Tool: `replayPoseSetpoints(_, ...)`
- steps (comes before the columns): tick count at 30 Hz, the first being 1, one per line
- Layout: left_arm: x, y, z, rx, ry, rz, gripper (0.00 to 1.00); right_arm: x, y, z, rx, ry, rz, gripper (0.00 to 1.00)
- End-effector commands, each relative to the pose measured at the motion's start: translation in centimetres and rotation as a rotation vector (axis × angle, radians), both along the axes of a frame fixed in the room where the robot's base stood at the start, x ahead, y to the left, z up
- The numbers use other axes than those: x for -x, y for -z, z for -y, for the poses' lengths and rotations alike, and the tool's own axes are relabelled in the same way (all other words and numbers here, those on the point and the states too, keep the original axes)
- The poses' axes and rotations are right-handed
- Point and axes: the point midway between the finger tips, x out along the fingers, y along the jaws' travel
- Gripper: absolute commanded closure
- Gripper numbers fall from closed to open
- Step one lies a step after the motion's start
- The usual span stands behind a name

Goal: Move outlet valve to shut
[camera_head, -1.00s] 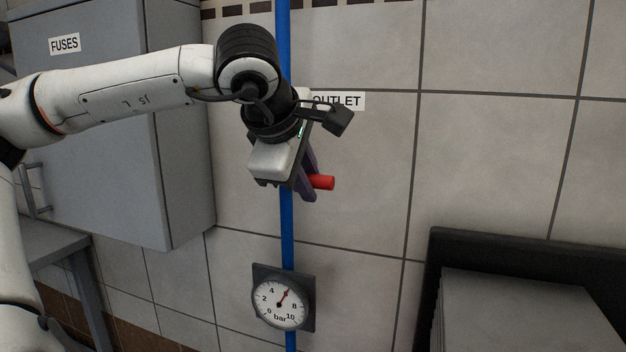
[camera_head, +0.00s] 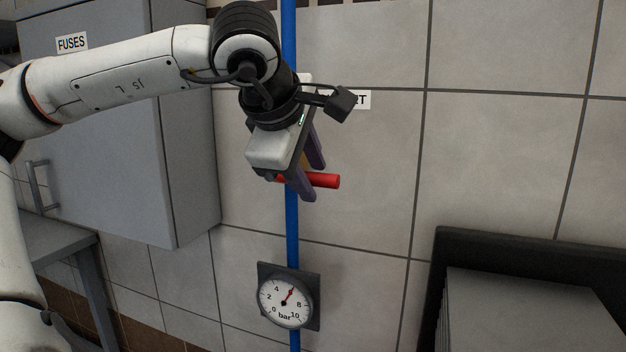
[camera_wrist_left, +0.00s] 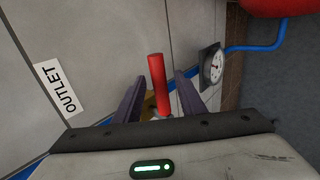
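The outlet valve has a red handle (camera_head: 325,181) that points right, crosswise to the upright blue pipe (camera_head: 292,220). In the left wrist view the red handle (camera_wrist_left: 157,72) stands between my two purple fingers, with a gap on each side. A brass-coloured part (camera_wrist_left: 149,105) shows at its base; the rest of the valve is hidden by my gripper. My left gripper (camera_head: 313,180) is open at the handle, one finger above it and one crossing in front. It also shows in the left wrist view (camera_wrist_left: 155,84). My right gripper is not in view.
The OUTLET label (camera_head: 357,100) is partly covered by my wrist. A grey FUSES cabinet (camera_head: 110,130) is left; a dark-framed grey box (camera_head: 530,310) is lower right. The tiled wall right of the handle is clear.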

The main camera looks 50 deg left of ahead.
Motion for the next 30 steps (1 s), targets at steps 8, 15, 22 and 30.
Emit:
replayPoseSetpoints(8, 3.3, -4.1, 2.1, -0.003, -0.001, 0.004, 0.63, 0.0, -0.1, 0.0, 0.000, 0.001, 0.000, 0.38)
replayPoseSetpoints(15, 4.7, -5.6, 3.0, -0.003, 0.000, -0.001, 0.63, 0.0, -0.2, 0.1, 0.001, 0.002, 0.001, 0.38)
replayPoseSetpoints(22, 4.8, -5.6, 3.0, -0.002, 0.000, -0.002, 0.63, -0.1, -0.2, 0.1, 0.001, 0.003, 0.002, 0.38)
replayPoseSetpoints(30, 4.8, -5.6, 3.0, -0.002, 0.001, -0.001, 0.63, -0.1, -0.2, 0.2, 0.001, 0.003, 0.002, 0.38)
